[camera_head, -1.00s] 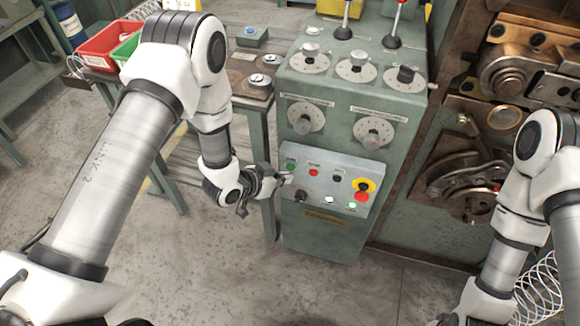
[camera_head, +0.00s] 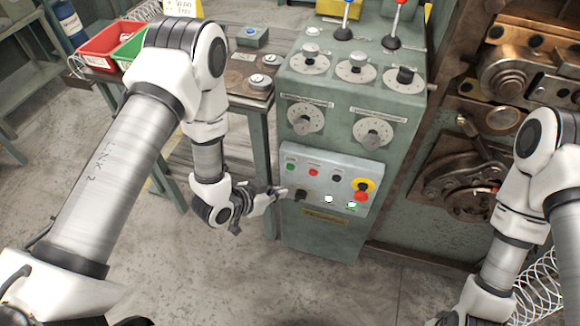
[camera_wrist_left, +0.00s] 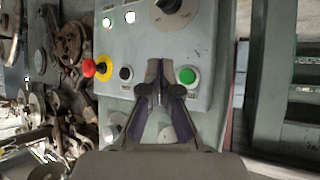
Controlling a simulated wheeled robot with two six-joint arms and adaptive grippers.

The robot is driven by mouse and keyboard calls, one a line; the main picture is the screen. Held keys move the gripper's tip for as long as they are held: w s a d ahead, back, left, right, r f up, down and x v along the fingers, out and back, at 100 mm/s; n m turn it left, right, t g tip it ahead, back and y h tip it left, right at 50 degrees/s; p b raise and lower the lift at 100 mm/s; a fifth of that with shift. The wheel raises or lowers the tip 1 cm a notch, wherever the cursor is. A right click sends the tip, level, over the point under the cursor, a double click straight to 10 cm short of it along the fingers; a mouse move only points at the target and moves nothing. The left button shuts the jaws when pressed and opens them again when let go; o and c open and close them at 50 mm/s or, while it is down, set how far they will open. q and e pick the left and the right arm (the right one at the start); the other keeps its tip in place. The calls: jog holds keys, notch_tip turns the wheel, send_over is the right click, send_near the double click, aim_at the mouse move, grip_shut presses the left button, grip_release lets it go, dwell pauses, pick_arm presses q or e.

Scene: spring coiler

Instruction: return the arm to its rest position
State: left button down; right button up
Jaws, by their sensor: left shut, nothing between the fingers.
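My left arm reaches in from the left in the head view. My left gripper (camera_head: 279,191) is shut and empty, close in front of the lower left of the grey-green control panel (camera_head: 310,192), near the black knob. In the left wrist view its fingertips (camera_wrist_left: 159,82) meet in front of the panel face, beside the green button (camera_wrist_left: 187,76). I cannot tell whether the tips touch the panel. My right arm (camera_head: 510,225) hangs down at the right edge; its gripper is at most a sliver at the bottom edge.
The control cabinet (camera_head: 345,95) has dials and levers on top. A yellow and red stop button (camera_head: 363,187) sits at the panel's right. The spring coiler's bare metal mechanism (camera_head: 465,185) is to the right. A table with red (camera_head: 100,47) and green bins stands at left. Floor below is clear.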

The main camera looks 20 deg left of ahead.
dwell(0.6)
pick_arm(q)
jog(key=s+a+f+n+g+y, duration=0.2)
jog(key=s+a+g, duration=0.1)
jog(key=s, duration=0.5)
jog(key=s+a+f+n+g+y, duration=0.2)
jog(key=s+a+f+g, duration=0.1)
jog(key=s, duration=0.5)
jog(key=s+a+f+n+g+y, duration=0.1)
jog(key=s+a+f+n+g, duration=0.1)
jog(key=s, duration=0.7)
jog(key=shift+a+f+n+g+y, duration=0.4)
jog(key=shift+a+f+g, duration=0.1)
jog(key=shift+a+f, duration=0.15)
